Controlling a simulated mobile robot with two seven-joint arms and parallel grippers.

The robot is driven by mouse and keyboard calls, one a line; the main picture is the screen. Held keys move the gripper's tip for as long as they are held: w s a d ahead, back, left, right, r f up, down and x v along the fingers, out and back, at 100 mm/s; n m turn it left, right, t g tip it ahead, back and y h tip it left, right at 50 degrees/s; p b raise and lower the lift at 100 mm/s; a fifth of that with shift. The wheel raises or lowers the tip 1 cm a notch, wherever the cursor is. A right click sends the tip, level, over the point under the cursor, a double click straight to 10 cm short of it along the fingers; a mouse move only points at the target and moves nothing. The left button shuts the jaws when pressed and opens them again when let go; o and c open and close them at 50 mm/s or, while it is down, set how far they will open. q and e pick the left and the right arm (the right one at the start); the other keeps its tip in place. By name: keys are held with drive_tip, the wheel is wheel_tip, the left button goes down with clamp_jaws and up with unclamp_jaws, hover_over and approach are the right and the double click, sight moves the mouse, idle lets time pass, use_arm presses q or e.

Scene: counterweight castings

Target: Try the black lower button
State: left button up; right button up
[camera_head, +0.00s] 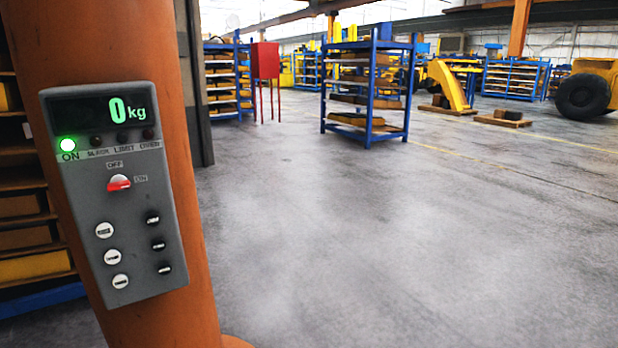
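A grey control box (140,268) is fixed to an orange column (178,325) at the left. Its display (105,112) reads 0 kg in green. The green ON lamp (67,145) is lit; the other lamps beside it are dark. A red switch (119,183) sits between OFF and ON labels, and its exact setting is hard to tell. Below are three white buttons on the left and three black ones on the right. The lower black button (165,268) is at the bottom right of the box. Neither gripper shows.
Shelves (22,235) with yellow and brown parts stand behind the column. A blue rack (368,95), a red cabinet (265,61) and a yellow machine (589,88) stand farther back. The grey floor (400,240) right of the column is clear.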

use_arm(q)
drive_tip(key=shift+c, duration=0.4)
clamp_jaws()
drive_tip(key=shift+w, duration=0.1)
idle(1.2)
